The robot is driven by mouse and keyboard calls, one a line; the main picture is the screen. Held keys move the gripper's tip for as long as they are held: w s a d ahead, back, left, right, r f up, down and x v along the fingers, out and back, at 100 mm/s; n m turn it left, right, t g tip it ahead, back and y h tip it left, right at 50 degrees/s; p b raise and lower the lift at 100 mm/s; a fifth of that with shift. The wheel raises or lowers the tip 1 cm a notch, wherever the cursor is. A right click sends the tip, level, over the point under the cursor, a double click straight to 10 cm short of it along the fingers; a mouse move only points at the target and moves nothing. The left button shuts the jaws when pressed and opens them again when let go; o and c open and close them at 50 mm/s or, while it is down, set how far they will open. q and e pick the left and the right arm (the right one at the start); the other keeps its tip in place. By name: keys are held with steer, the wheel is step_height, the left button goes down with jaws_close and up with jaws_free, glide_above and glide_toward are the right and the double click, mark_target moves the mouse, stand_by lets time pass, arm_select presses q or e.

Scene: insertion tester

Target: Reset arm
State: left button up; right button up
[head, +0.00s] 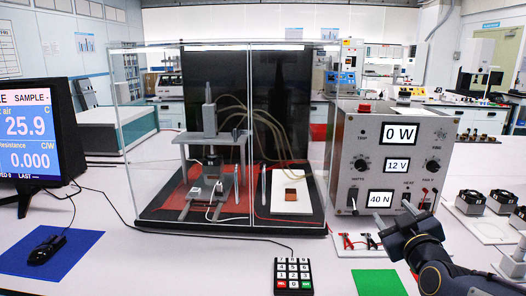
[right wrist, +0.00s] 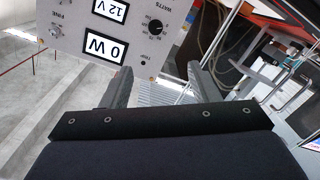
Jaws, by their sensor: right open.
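My right gripper (head: 394,215) is at the lower right of the head view, with its dark arm coming in from the right edge. It is in front of the lower part of the grey power unit (head: 375,150), whose displays read 0 W, 12 V and 40 N. In the right wrist view my right gripper's fingers (right wrist: 162,82) stand apart with nothing between them. The power unit's panel (right wrist: 105,30) shows upside down beyond them. I cannot tell whether the fingers touch anything. My left gripper is not in view.
A clear enclosure (head: 215,140) with a press inside stands centre-left. A keypad (head: 293,275), a green mat (head: 379,283) and a blue mat (head: 48,252) with a mouse lie in front. A monitor (head: 28,135) is at left. Fan coolers (head: 470,202) stand at right.

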steer(key=s+a+f+m+g+y, duration=0.1)
steer(key=s+a+f+m+g, duration=0.25)
steer(key=s, duration=0.55)
steer(key=s+a+f+m+g+y, duration=0.15)
steer(key=s+f+g, duration=0.25)
steer(key=s+f, duration=0.45)
steer(key=s+a+f+m+g+y, duration=0.2)
steer(key=s+a+f+g, duration=0.15)
steer(key=s, duration=0.75)
step_height(320, 180, up, 15)
steer(key=g+p, duration=0.1)
steer(key=p, duration=1.5)
steer(key=shift+s, duration=0.45)
steer(key=shift+f, duration=0.1)
steer(key=shift+c, duration=0.4)
